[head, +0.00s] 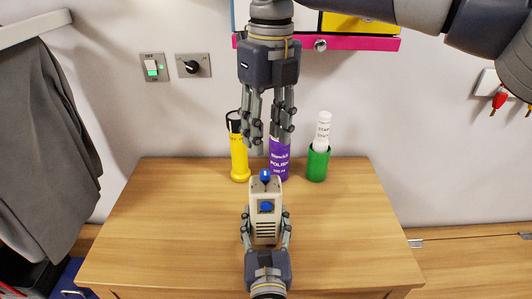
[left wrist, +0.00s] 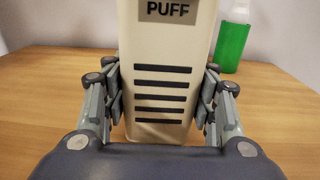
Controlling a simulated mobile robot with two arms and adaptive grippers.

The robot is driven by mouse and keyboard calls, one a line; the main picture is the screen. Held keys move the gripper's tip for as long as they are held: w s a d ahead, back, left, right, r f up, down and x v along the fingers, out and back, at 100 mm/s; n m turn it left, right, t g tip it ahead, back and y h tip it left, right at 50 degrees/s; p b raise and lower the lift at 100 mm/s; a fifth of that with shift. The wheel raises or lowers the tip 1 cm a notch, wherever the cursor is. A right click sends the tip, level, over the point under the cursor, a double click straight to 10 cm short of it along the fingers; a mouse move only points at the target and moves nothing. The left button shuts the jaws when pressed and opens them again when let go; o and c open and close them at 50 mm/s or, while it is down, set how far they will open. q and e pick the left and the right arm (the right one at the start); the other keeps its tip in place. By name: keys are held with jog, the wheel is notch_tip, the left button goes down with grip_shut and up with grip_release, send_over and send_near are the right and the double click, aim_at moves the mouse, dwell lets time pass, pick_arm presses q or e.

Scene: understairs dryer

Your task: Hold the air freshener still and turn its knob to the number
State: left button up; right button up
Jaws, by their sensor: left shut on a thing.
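The air freshener (head: 264,188) is a cream box standing upright near the table's front middle. A blue knob (head: 265,176) sits on its top, and a blue round part (head: 266,207) is on its front face. No number can be read. In the left wrist view its body (left wrist: 163,50) shows a PUFF label and dark slots. My left gripper (head: 266,232) is shut on its lower sides, with finger pads (left wrist: 162,100) on both sides. My right gripper (head: 269,146) points down above and behind the knob. Its fingers are apart with nothing between them.
A yellow torch (head: 239,158), a purple polish can (head: 279,160) and a green holder (head: 318,165) with a white tube stand along the back of the wooden table (head: 150,220). The green holder also shows in the left wrist view (left wrist: 231,48). The table's sides are clear.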

jog(key=shift+r, duration=2.1)
pick_arm(q)
jog(key=o, duration=1.3)
pick_arm(e)
jog(key=shift+d, duration=0.1)
pick_arm(q)
jog(key=s, duration=1.1)
jog(key=shift+s+d, duration=0.2)
jog(key=shift+s, duration=0.05)
jog(key=s+b, duration=0.1)
jog(key=s, duration=0.3)
jog(key=s+b, duration=0.2)
jog(key=s, duration=0.3)
jog(key=shift+s+d+r, duration=0.15)
jog(key=shift+s, duration=0.1)
pick_arm(e)
notch_tip(320, 180, down, 3)
jog(key=shift+w+f, duration=0.1)
jog(key=shift+f, duration=0.05)
